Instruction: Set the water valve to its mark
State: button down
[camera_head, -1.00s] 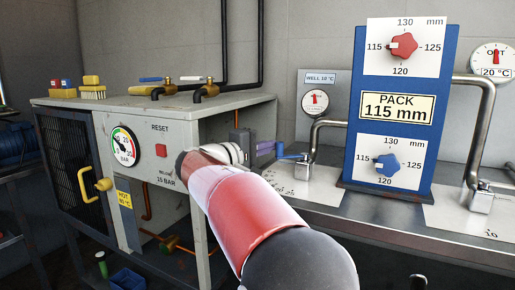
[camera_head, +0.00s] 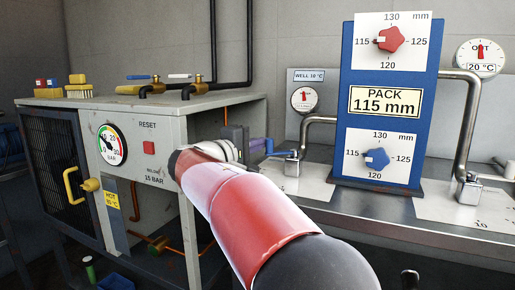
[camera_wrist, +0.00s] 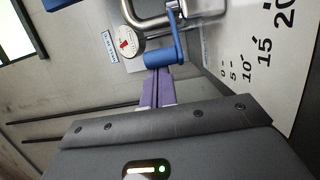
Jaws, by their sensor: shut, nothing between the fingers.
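The water valve's blue lever (camera_head: 280,153) sits on a metal block at the foot of the left bent pipe (camera_head: 304,132). In the wrist view the lever (camera_wrist: 178,38) ends in a blue grip (camera_wrist: 165,56). My gripper (camera_head: 262,146) is shut with empty purple fingers. In the wrist view its fingertips (camera_wrist: 157,72) are right at the blue grip; I cannot tell whether they touch it. A white scale sheet (camera_wrist: 240,80) beside the valve reads 0, 5, 10, 15, 20 in the wrist view. My arm hides much of this sheet in the head view, and I cannot make out the mark.
A grey cabinet (camera_head: 166,122) with a pressure dial is at left. A second scale sheet (camera_head: 440,207) lies at right.

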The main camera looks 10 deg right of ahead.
aim_at(269, 147)
jog(key=shift+s+f+b, duration=0.1)
jog(key=shift+s+b, duration=0.1)
jog(key=shift+b, duration=0.15)
jog(key=b, duration=0.1)
jog(key=s+n+t+y+b, duration=0.1)
jog(key=n+t+y+b, duration=0.1)
jog(key=b, duration=0.1)
jog(key=shift+s+d+f, duration=0.25)
jog(key=shift+s, duration=0.1)
jog(key=n+t+y+b, duration=0.1)
jog(key=s+y+b, duration=0.1)
jog(key=shift+s+d+n+t+b, duration=0.2)
jog(key=shift+d+n+t+b, duration=0.05)
jog(key=shift+n+t+b, duration=0.15)
jog(key=n+y, duration=0.1)
jog(key=s+t+y+b, duration=0.1)
jog(key=y, duration=0.1)
jog(key=shift+s+d+r+n, duration=0.2)
jog(key=shift+d+n, duration=0.1)
jog(key=shift+n, duration=0.1)
jog(key=y, duration=0.1)
jog(key=s+n+t+y, duration=0.1)
jog(key=d+n+y, duration=0.1)
jog(key=shift+s+r+y+b, duration=0.15)
jog(key=shift+s+y+b, duration=0.1)
jog(key=shift+y+b, duration=0.1)
jog(key=shift+s+d, duration=0.3)
jog(key=shift+d, duration=0.05)
